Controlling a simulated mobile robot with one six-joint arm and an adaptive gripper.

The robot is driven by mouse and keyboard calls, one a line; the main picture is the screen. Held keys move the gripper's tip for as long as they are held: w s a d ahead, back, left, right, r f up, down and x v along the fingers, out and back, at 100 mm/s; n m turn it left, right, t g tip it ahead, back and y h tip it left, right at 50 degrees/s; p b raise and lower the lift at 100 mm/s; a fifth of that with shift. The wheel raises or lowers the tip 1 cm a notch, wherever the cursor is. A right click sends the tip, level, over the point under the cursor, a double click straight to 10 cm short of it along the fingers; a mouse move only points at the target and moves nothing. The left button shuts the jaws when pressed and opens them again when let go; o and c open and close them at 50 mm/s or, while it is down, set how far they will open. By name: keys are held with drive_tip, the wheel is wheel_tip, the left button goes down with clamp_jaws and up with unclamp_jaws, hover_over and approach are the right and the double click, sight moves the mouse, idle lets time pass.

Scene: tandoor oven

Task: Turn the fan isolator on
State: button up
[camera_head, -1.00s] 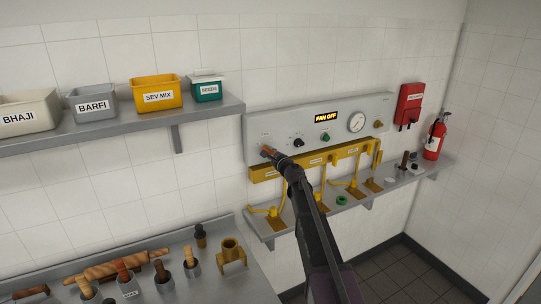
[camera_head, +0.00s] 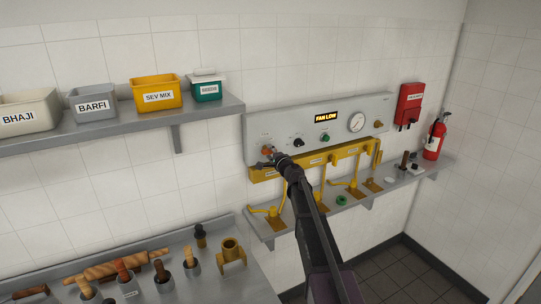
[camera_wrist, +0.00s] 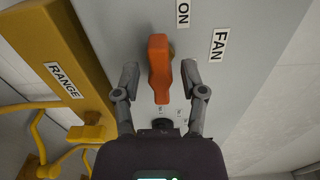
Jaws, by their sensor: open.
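The fan isolator is an orange rotary handle (camera_wrist: 159,68) on the grey control panel (camera_wrist: 225,75). In the wrist view its long axis runs nearly in line with the "ON" label (camera_wrist: 183,13), and a "FAN" label (camera_wrist: 219,44) is to the right. In the head view the handle (camera_head: 266,150) is at the panel's left end, partly hidden by my gripper (camera_head: 275,156). The panel display (camera_head: 326,117) reads "FAN LOW". In the wrist view my gripper (camera_wrist: 164,82) is open, one finger on each side of the handle, with visible gaps.
A yellow rail (camera_head: 310,159) marked "RANGE" in the wrist view runs below the panel. Yellow levers stand over the lower shelf (camera_head: 377,198). A shelf of labelled tubs (camera_head: 156,93) is to the left. A red fire extinguisher (camera_head: 434,138) is at the right.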

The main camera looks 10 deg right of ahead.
drive_tip(key=shift+s, duration=0.1)
drive_tip(key=v, duration=0.7)
idle(0.5)
drive_tip(key=s+a+f+n+g+y+b, duration=0.1)
drive_tip(key=s+a+f+n+g+b, duration=0.1)
drive_tip(key=s+a+f+n+g, duration=0.55)
drive_tip(key=s+a+f+n+g+y+b, duration=0.15)
drive_tip(key=s+f+n, duration=0.25)
drive_tip(key=s+f, duration=0.45)
drive_tip(key=s+d+f+n+g+h+b, duration=0.1)
drive_tip(key=s+d+f+g+h, duration=0.1)
drive_tip(key=s, duration=0.5)
drive_tip(key=s+d+f+n+g+h+b, duration=0.1)
drive_tip(key=s+d+f+g+h, duration=0.2)
drive_tip(key=s, duration=0.5)
drive_tip(key=s+d+f+n+g+h+b, duration=0.1)
drive_tip(key=s+d+f+g+h, duration=0.1)
drive_tip(key=s, duration=0.5)
wheel_tip(320, 180, down, 2)
drive_tip(key=shift+s+d+g+h, duration=0.2)
drive_tip(key=shift+s+g+h, duration=0.15)
drive_tip(key=shift+g+h, duration=0.25)
